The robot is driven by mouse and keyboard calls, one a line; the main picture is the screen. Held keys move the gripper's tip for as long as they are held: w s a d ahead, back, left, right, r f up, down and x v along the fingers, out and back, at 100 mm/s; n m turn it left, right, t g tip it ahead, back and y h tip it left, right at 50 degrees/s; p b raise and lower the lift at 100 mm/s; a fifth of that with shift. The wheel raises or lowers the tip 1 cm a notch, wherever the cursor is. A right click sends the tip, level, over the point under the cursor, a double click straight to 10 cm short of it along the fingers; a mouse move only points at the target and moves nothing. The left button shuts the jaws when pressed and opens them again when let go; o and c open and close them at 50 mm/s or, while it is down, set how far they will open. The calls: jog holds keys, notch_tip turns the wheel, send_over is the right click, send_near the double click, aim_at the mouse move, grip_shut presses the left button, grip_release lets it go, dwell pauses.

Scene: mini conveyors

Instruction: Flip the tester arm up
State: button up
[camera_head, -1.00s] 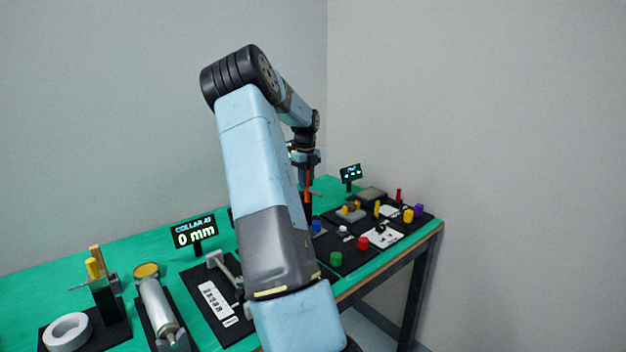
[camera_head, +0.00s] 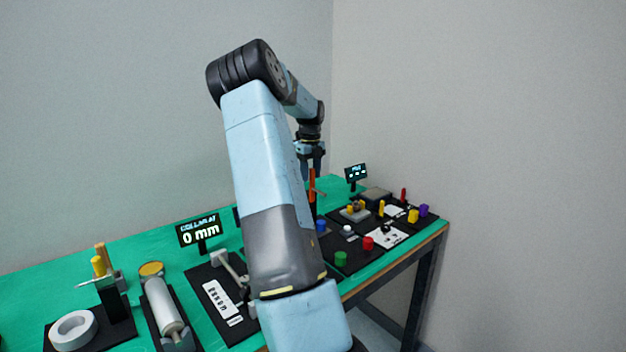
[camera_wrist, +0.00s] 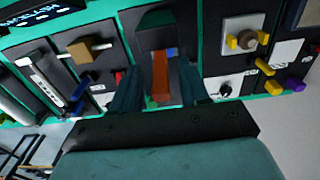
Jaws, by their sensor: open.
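My gripper (camera_head: 311,166) hangs fingers down over the far part of the bench. In the wrist view my gripper (camera_wrist: 160,88) is open, with its dark fingers apart. An orange bar (camera_head: 312,186) stands below it in the head view. The orange bar (camera_wrist: 161,75) shows between the fingers in the wrist view, with no clear contact. This bar may be the tester arm, but I cannot tell for sure. Its base is largely hidden behind my arm in the head view.
A black board (camera_head: 362,254) with red, green, blue, yellow and purple pieces lies to the right. A small display (camera_head: 356,172) stands behind it. A "0 mm" display (camera_head: 199,232), a roller (camera_head: 162,305) and a white ring (camera_head: 73,328) stand to the left.

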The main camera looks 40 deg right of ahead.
notch_tip(320, 180, up, 11)
dwell(0.4)
dwell(0.4)
jog(key=shift+a, duration=0.15)
jog(key=s+a+r+n+t, duration=0.15)
jog(key=s+a+n, duration=0.25)
jog(key=a+n, duration=0.45)
jog(key=s+a+r+n+t+y, duration=0.1)
jog(key=s+a+r+n, duration=0.3)
jog(key=a, duration=0.8)
jog(key=s+a+r+n+t, duration=0.15)
jog(key=s+a+n, duration=0.25)
jog(key=a+n, duration=0.5)
jog(key=s+a+f+n+t, duration=0.1)
jog(key=s+a+f+n, duration=0.1)
jog(key=s+a+n, duration=0.5)
jog(key=s+a+f+n+h, duration=0.1)
jog(key=s+a+f+n, duration=0.2)
jog(key=s+a+n, duration=0.5)
jog(key=s+a, duration=0.1)
jog(key=a, duration=0.2)
jog(key=shift+s+a+f+t, duration=0.3)
jog(key=shift+s+f+t, duration=0.05)
jog(key=shift+s+t, duration=0.05)
